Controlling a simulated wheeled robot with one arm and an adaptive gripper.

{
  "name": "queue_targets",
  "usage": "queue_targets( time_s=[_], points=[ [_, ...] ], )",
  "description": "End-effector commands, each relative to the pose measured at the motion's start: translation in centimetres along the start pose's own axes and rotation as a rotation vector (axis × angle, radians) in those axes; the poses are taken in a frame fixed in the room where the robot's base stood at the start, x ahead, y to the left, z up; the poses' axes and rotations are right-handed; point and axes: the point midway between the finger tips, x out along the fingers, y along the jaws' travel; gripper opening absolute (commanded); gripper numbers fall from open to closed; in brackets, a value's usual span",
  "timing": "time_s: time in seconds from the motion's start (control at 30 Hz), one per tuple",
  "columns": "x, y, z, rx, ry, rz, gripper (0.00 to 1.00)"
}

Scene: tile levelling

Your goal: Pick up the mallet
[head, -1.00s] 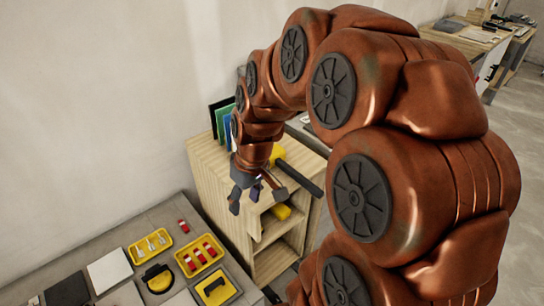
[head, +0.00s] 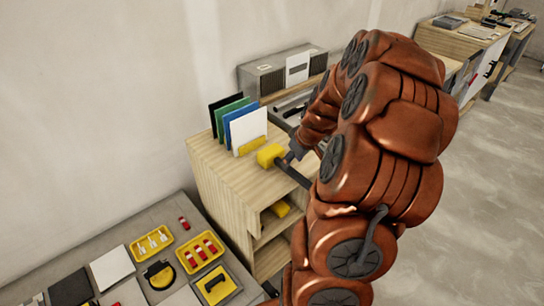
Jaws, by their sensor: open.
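The mallet (head: 270,155) has a yellow head and a dark handle. It lies on top of the wooden shelf unit (head: 205,162), its head at the left and its handle slanting down to the right, past the unit's edge. My gripper (head: 295,150) is just to the right of the mallet's head, near the handle. My arm hides much of the gripper, and I cannot tell whether it touches the mallet. It is open.
Several coloured panels (head: 238,128) stand upright in a rack behind the mallet. A yellow object (head: 282,208) sits on a lower shelf. Yellow trays (head: 198,252) and tiles (head: 111,268) lie on the grey surface at lower left. A grey box (head: 275,75) is farther back.

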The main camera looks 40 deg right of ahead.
Motion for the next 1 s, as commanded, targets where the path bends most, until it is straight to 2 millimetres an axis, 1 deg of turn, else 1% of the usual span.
queue_targets(
  time_s=[0.27, 0.7, 0.8, 1.0],
  points=[
    [1.0, 0.0, 0.1, 0.001, -0.002, -0.002, 0.52],
    [4.9, 0.1, 0.6, 0.001, -0.002, -0.004, 0.52],
    [5.3, 0.2, 0.6, 0.001, -0.002, -0.003, 0.52],
    [5.4, 0.2, 0.6, 0.001, 0.0, -0.001, 0.52]
  ],
)
